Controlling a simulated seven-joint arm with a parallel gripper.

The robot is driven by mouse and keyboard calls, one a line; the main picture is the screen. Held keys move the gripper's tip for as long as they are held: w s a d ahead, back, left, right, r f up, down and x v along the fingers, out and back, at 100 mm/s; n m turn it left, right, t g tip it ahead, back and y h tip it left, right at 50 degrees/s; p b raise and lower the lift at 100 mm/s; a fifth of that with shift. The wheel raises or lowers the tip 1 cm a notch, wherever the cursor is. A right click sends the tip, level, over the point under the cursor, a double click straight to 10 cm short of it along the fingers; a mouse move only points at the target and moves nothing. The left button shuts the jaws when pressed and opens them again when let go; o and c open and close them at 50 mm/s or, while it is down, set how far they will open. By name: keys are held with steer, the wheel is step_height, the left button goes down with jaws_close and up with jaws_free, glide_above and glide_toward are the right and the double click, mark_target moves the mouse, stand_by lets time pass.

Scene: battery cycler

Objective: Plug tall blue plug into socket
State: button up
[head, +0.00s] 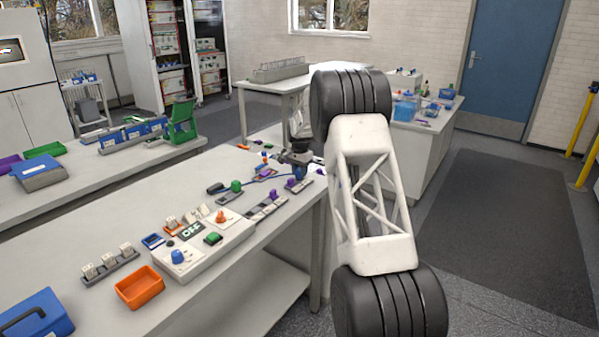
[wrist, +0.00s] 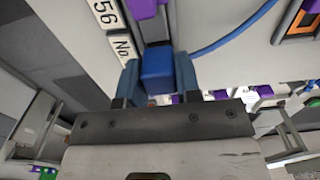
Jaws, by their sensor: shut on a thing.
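In the wrist view, my gripper (wrist: 158,82) is shut on a blue block-shaped plug (wrist: 158,65), with one finger on each side of it. In the head view, my gripper (head: 299,165) is at the far right part of the bench, low over a row of small parts. Blue shows at its fingertips there, too small to make out the plug's shape. The plug's lower end and any socket under it are hidden, so I cannot tell whether it is seated. A blue cable (wrist: 237,35) runs beside the plug in the wrist view.
A purple part (wrist: 142,7) sits just beyond the plug, next to number labels (wrist: 108,15). On the bench are a device with coloured knobs (head: 205,245), an orange tray (head: 139,287), a blue box (head: 38,318) and a green knob (head: 236,186). The bench's front-left area has bare room.

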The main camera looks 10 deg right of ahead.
steer(key=shift+f, duration=0.15)
steer(key=o, duration=1)
steer(key=shift+r, duration=3.9)
